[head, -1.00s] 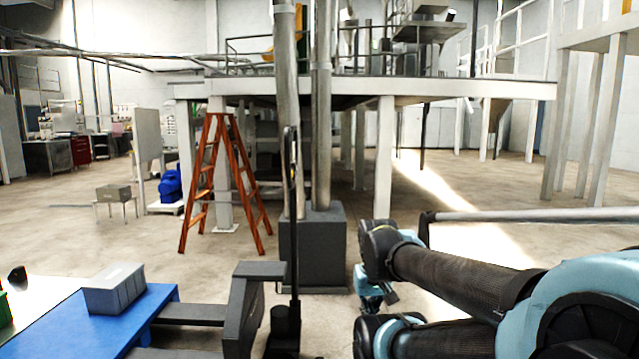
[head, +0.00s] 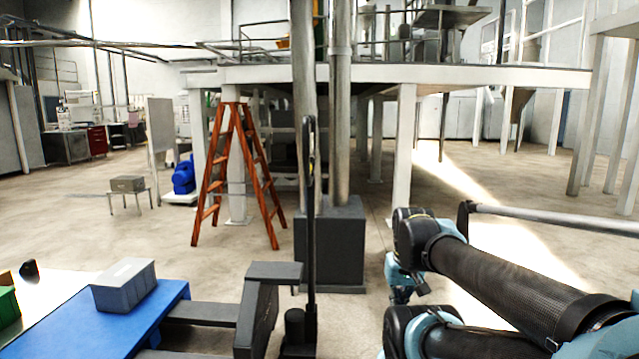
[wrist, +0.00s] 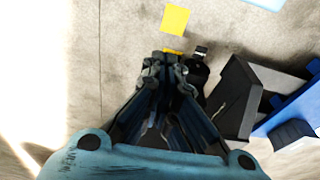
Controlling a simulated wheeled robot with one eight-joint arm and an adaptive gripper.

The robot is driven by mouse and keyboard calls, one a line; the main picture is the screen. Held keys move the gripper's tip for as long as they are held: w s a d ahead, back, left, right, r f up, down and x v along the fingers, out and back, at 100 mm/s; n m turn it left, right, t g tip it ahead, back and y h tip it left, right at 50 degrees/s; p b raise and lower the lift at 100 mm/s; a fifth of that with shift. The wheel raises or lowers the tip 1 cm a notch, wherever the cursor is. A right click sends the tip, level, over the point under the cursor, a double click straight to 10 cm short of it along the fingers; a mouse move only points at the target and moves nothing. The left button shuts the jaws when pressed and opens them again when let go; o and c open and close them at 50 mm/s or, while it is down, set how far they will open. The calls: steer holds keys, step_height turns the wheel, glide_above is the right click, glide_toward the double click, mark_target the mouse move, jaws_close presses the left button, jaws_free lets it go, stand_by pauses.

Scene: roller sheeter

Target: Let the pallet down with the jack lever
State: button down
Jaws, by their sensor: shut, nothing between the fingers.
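The pallet jack (head: 263,315) is a dark grey body with forks reaching left under a blue pallet (head: 70,325). Its tall black lever (head: 311,200) stands upright at the jack's right end. In the wrist view, my gripper (wrist: 164,62) points at the floor with its fingers together and nothing visible between them. The black lever base (wrist: 197,76) lies just right of the fingertips there, with the jack body (wrist: 236,98) and the pallet's blue edge (wrist: 300,108) further right. Contact with the lever cannot be told. In the head view, my arm is right of the lever.
A grey bin (head: 125,284) sits on the pallet. A dark grey block (head: 332,245) with metal columns stands behind the lever. An orange ladder (head: 236,175) stands behind left. A yellow square (wrist: 175,19) shows beyond the fingertips. Open floor (head: 110,230) lies behind the pallet.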

steer(key=w+a+r+m+y, duration=0.3)
steer(key=w+a+r+m, duration=0.1)
steer(key=w+r, duration=0.4)
steer(key=w+a+r+m+g+y, duration=0.1)
steer(key=w+a+r+m+y, duration=0.4)
steer(key=w, duration=0.5)
steer(key=w+a+r+m+y, duration=0.2)
steer(key=w+a+r+m, duration=0.15)
steer(key=w+r, duration=0.5)
steer(key=w+r+m+y, duration=0.2)
steer(key=w, duration=0.4)
steer(key=w+r+m+y, duration=0.2)
steer(key=w+r+m, duration=0.1)
steer(key=w, duration=0.3)
steer(key=x, duration=0.8)
steer(key=shift+w+a+f, duration=0.25)
steer(key=shift+a+f, duration=0.05)
steer(key=shift+f, duration=0.1)
steer(key=shift+a, duration=0.15)
steer(key=shift+s+r, duration=0.1)
steer(key=shift+r, duration=0.05)
